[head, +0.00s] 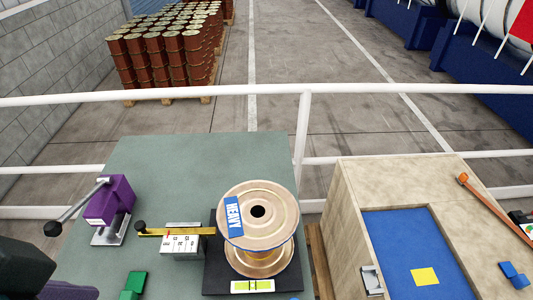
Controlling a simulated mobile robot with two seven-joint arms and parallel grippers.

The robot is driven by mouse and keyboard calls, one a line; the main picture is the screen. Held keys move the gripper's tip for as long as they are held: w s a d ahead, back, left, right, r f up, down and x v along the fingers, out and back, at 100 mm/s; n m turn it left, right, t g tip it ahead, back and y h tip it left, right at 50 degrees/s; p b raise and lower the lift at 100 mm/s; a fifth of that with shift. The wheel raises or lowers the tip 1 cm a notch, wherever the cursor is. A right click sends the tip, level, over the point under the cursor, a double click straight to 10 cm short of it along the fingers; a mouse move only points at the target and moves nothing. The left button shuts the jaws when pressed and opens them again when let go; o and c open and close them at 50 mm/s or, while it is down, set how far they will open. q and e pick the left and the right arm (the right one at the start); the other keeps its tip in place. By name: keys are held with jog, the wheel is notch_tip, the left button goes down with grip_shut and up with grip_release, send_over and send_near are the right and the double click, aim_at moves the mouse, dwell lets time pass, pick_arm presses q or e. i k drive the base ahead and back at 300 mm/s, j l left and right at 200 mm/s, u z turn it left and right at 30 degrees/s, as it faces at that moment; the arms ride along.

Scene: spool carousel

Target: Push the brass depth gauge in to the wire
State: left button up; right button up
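The brass depth gauge (188,231) is a flat yellow bar with a black knob at its left end. It lies across a silver block with a white marked scale (181,243) on the green table. Its right end reaches toward the spool (259,205), a copper-coloured reel with a blue HEAVY label. The spool's upper flange hides the wound wire in part, and I cannot tell whether the bar's tip touches the wire. A dark rounded shape at the lower left edge may be part of my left arm. I see no fingertips of either gripper.
A purple device with a black-knobbed lever (109,202) stands left of the gauge. Green blocks (133,285) lie in front. A yellow-green level (252,286) sits before the spool. A wooden bench with a blue mat (412,240) is at right; a white railing (303,130) runs behind.

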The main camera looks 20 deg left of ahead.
aim_at(140, 225)
jog(key=u, duration=1.25)
